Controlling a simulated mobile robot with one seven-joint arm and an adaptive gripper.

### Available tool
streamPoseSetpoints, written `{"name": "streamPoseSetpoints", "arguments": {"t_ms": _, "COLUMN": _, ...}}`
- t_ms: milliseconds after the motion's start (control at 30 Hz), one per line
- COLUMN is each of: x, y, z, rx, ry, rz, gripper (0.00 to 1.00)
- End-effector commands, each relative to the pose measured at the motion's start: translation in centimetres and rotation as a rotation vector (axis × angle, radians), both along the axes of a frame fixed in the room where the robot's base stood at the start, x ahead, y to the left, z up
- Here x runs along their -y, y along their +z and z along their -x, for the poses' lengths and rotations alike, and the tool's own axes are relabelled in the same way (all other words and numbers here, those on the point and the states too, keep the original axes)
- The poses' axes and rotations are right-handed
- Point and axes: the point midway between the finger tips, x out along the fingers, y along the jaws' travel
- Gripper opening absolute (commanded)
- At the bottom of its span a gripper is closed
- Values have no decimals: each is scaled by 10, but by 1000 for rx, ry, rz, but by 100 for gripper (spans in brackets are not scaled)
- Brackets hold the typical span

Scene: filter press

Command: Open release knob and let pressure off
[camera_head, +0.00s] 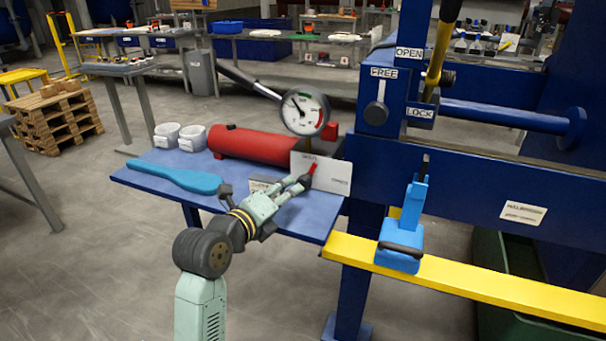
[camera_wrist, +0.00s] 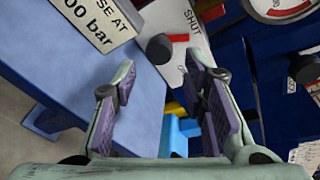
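The release knob (camera_wrist: 158,47) is a dark round knob with a short red pointer (camera_wrist: 180,38). It sits by a white plate (camera_wrist: 160,20) marked SHUT; the pointer is towards that word in the wrist view. In the head view the red pointer (camera_head: 311,168) shows just past my fingers. My gripper (camera_head: 292,185) is open and empty at the bench's right end. In the wrist view my gripper (camera_wrist: 163,72) has its two purple pads apart, with the knob ahead between and beyond the tips. I cannot tell any contact.
A pressure gauge (camera_head: 303,114) stands above a red cylinder (camera_head: 250,145) on the blue bench (camera_head: 160,178). Its needle points up-left. White cups (camera_head: 193,138) and a blue paddle (camera_head: 175,176) lie left. The blue press frame (camera_head: 460,165) and yellow beam (camera_head: 470,283) stand right.

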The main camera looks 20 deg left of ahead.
Motion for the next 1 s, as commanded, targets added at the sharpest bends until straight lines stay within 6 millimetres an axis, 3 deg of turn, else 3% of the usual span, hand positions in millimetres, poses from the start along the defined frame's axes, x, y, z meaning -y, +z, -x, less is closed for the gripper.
{"name": "streamPoseSetpoints", "arguments": {"t_ms": 300, "x": 10, "y": -10, "z": -59, "rx": -3, "ry": -4, "rz": 1, "gripper": 39}}
{"name": "streamPoseSetpoints", "arguments": {"t_ms": 500, "x": 13, "y": -16, "z": -82, "rx": -2, "ry": -3, "rz": 0, "gripper": 39}}
{"name": "streamPoseSetpoints", "arguments": {"t_ms": 867, "x": 14, "y": -19, "z": -88, "rx": -1, "ry": -3, "rz": 1, "gripper": 39}}
{"name": "streamPoseSetpoints", "arguments": {"t_ms": 1000, "x": 14, "y": -19, "z": -88, "rx": -1, "ry": -3, "rz": 1, "gripper": 31}}
